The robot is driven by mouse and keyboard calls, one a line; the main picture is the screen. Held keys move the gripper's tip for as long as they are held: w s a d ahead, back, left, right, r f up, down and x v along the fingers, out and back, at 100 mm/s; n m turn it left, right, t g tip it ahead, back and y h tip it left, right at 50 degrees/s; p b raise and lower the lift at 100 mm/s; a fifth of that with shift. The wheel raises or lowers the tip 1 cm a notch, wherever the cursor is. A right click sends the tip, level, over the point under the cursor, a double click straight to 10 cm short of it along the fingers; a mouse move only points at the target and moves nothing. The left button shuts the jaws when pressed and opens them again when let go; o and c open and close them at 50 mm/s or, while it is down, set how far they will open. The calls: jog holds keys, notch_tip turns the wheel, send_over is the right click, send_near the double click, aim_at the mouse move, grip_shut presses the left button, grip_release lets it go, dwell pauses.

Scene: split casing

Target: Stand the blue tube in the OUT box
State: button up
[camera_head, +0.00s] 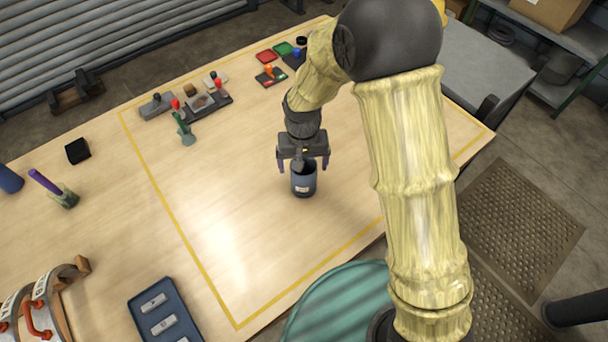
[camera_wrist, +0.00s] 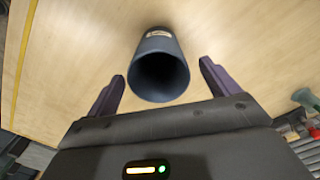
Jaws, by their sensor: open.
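A dark blue, hollow tube (camera_head: 304,183) with a pale label stands upright on the table, inside the yellow outline. My gripper (camera_head: 304,169) is open above it, pointing down, with one finger on each side of its top. In the wrist view the tube (camera_wrist: 158,75) shows its open mouth between the two spread purple fingers of my gripper (camera_wrist: 162,75), with a gap on both sides. Another blue cylinder (camera_head: 9,180) is cut off at the left edge. No OUT lettering is readable, so I cannot tell which thing is the OUT box.
A blue tray (camera_head: 139,306) with pale pieces lies at the front left. A holder with a purple stick (camera_head: 47,183), a black block (camera_head: 77,151) and a green funnel-like piece (camera_head: 185,132) stand to the left. Coloured parts are at the back. Table around the tube is clear.

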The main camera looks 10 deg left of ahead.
jog(key=shift+f, duration=0.25)
jog(key=shift+s+f+p, duration=0.15)
jog(key=shift+f+p, duration=0.35)
jog(key=shift+f, duration=0.15)
jog(key=shift+d+f+p, duration=0.1)
jog(key=shift+f+p, duration=0.45)
jog(key=shift+f, duration=1.4)
jog(key=c, duration=1.2)
